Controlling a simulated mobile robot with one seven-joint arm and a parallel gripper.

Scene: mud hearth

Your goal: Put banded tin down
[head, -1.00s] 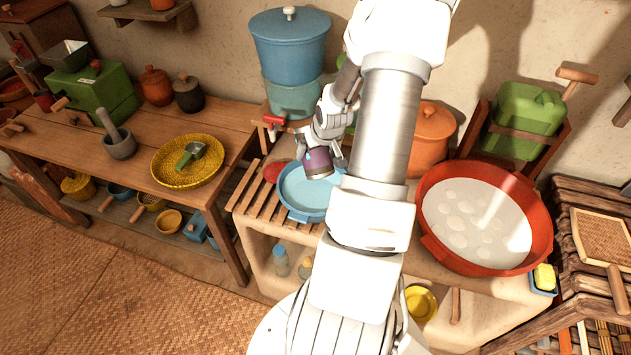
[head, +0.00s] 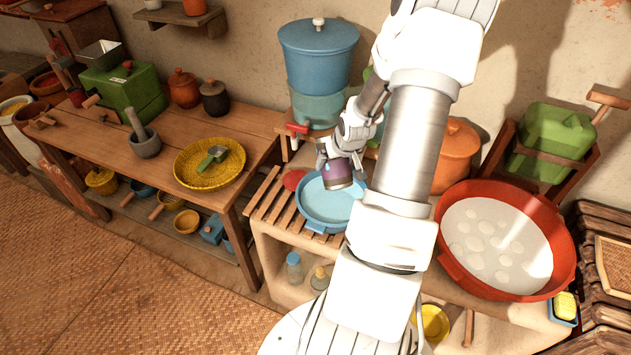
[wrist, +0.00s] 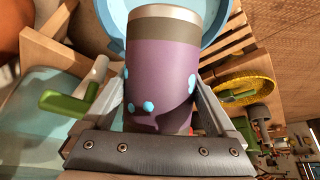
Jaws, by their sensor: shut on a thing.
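The banded tin (head: 337,172) is purple with grey-brown bands near its ends. In the wrist view the tin (wrist: 160,70) shows light-blue dots on its side and sits between the two fingers. My gripper (head: 343,160) is shut on it. In the head view the tin is tilted and over the blue basin (head: 312,207); I cannot tell whether it touches the basin. The basin's rim also shows behind the tin in the wrist view (wrist: 111,14).
A slatted wooden rack (head: 268,205) lies left of the basin. A blue water container with a red tap (head: 297,128) stands behind. A red basin (head: 447,262) of suds is at right. The table at left holds a yellow woven tray (head: 190,180).

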